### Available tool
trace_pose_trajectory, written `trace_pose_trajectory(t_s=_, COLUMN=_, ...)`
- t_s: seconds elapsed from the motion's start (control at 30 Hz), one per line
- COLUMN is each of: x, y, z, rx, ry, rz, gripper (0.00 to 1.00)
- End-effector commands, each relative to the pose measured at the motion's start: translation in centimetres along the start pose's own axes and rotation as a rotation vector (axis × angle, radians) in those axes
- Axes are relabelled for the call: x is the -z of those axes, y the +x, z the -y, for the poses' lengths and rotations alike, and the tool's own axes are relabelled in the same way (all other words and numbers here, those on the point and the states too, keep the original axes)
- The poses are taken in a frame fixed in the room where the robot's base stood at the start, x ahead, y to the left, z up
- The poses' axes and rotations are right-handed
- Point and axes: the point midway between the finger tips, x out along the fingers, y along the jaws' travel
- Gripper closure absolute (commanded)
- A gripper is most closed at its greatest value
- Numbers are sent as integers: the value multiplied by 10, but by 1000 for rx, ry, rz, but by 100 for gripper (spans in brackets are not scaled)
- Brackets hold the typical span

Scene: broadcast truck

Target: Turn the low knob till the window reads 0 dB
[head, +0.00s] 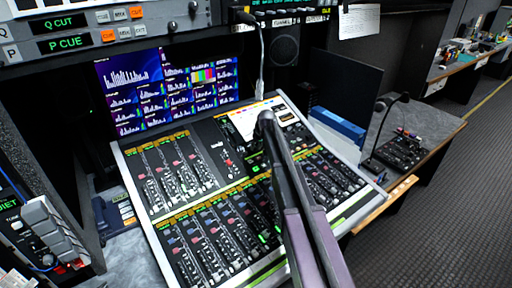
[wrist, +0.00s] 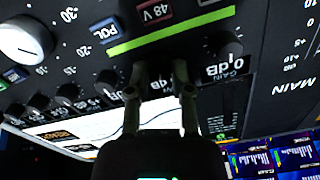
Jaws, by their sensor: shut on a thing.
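My gripper (wrist: 159,80) is at the mixing console's upper panel in the wrist view, its two dark fingers on either side of a small dark knob that they mostly hide. In the head view my gripper (head: 266,120) reaches the console (head: 150,210) beside its tilted light screen. A row of small dark knobs (wrist: 105,77) runs to the left of the fingers, and a larger dark knob (wrist: 222,42) stands to the right. White "0 dB" lettering (wrist: 224,58) and "GAIN" show there, tilted. I cannot tell whether this is the window, nor which knob is the low one.
A white-capped dial (wrist: 22,42) with a printed scale is at the left in the wrist view. A green strip (wrist: 170,30) crosses the panel. In the head view, a monitor (head: 170,90) stands behind the console, and a gooseneck microphone (head: 385,125) is at its right.

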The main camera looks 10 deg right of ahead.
Motion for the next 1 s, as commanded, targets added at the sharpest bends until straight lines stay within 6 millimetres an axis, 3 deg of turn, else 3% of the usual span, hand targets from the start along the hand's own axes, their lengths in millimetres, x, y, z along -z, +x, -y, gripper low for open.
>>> trace_pose_trajectory(t_s=0.6, x=-2, y=0, z=-1, rx=5, ry=557, rz=3, gripper=100)
trace_pose_trajectory(t_s=1.0, x=-2, y=0, z=-1, rx=6, ry=731, rz=4, gripper=100)
